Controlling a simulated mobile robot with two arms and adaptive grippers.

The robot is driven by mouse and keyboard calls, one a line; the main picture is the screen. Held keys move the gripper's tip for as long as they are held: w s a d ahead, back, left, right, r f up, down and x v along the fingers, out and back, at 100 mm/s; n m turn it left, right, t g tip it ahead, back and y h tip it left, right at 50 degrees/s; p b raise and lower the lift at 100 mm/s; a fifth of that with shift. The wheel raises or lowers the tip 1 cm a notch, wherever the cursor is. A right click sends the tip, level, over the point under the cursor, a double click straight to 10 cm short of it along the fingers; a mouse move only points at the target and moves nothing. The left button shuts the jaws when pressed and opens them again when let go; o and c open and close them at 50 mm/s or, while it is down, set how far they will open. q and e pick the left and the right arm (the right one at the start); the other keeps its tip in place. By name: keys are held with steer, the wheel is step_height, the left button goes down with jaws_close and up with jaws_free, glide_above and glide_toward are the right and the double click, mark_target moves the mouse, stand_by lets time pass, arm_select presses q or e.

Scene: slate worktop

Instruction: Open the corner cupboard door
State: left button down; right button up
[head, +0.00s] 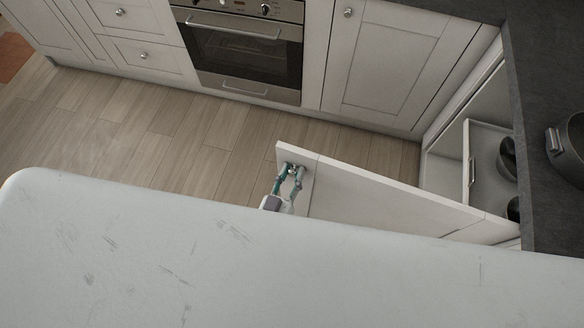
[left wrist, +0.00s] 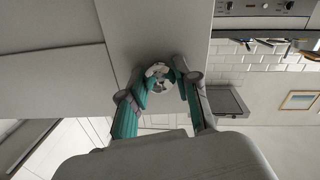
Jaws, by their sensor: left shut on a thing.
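The corner cupboard door (head: 375,192) is a pale panel that stands wide open in the head view, swung out from the cupboard at the right over the floor. My left gripper (head: 289,172) is at the door's free end. In the left wrist view its teal fingers (left wrist: 162,88) are closed around a round metal knob (left wrist: 159,72) on the door face. In the head view the fingers largely hide the knob. My right gripper is in neither view.
The open cupboard shows a pull-out shelf (head: 482,180) with dark pots (head: 508,158). A pot (head: 572,140) stands on the dark worktop (head: 540,65). The oven (head: 240,50) and drawers are shut at the back. Wooden floor (head: 200,140) lies clear left of the door. A pale scuffed surface blocks the bottom.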

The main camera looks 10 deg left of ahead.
arm_select(q)
steer(key=c, duration=1.2)
jaws_free()
steer(key=o, duration=0.4)
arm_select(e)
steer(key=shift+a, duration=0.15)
arm_select(q)
steer(key=shift+s, duration=0.1)
steer(key=s+a, duration=0.2)
steer(key=s, duration=0.9)
steer(key=shift+s+a, duration=0.15)
steer(key=shift+s, duration=0.2)
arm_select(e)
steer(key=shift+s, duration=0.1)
